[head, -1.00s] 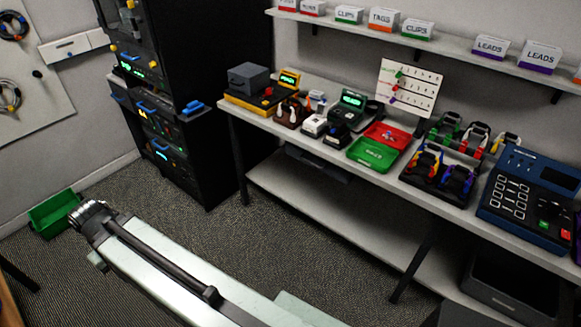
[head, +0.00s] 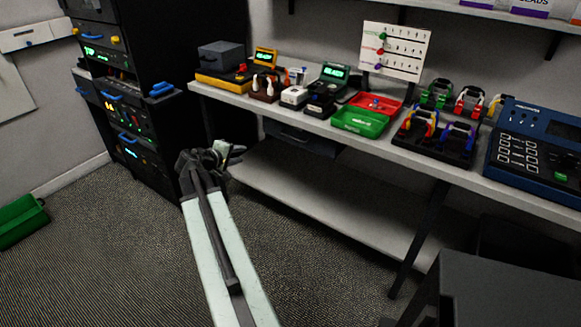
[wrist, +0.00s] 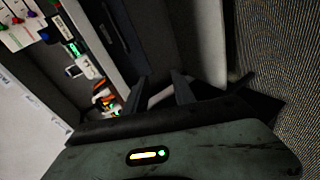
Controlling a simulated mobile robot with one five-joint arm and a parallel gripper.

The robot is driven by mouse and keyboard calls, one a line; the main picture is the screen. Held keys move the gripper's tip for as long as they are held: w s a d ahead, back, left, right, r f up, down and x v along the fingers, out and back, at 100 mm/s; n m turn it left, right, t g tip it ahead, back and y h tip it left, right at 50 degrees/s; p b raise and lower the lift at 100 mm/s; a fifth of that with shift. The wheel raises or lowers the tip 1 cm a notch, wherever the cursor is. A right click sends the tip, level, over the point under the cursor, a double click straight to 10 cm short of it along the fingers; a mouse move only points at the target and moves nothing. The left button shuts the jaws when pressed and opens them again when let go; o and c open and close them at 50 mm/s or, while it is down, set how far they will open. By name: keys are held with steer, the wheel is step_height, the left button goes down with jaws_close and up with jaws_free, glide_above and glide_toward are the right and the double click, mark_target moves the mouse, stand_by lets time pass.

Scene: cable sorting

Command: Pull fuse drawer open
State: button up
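A dark, wide drawer (head: 302,138) hangs under the workbench top in the head view, and it looks shut. No label on it is readable, so I cannot tell for sure that it is the fuse drawer. A dark panel under the bench edge in the wrist view (wrist: 112,28) may be its front. My gripper (head: 212,155) is in front of the bench's left end, left of the drawer and apart from it. In the wrist view its dark fingers (wrist: 163,90) stand apart with nothing seen between them.
The workbench (head: 400,160) carries a red tray (head: 375,104), a green tray (head: 358,122), cable holders and a blue console (head: 540,150). A black rack (head: 130,100) with blue handles stands left. A dark box (head: 490,290) is at front right. The carpet between is clear.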

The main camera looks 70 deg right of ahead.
steer(key=s+d+g+h+b, duration=0.1)
steer(key=s+d+b, duration=0.1)
steer(key=s+d, duration=0.4)
steer(key=s+d+f+g+h+b, duration=0.1)
steer(key=s+d+b, duration=0.1)
steer(key=s+d, duration=0.5)
steer(key=d, duration=0.4)
steer(key=shift+d+f+n, duration=0.3)
steer(key=shift+d+n, duration=0.05)
steer(key=shift+n, duration=0.05)
jaws_close()
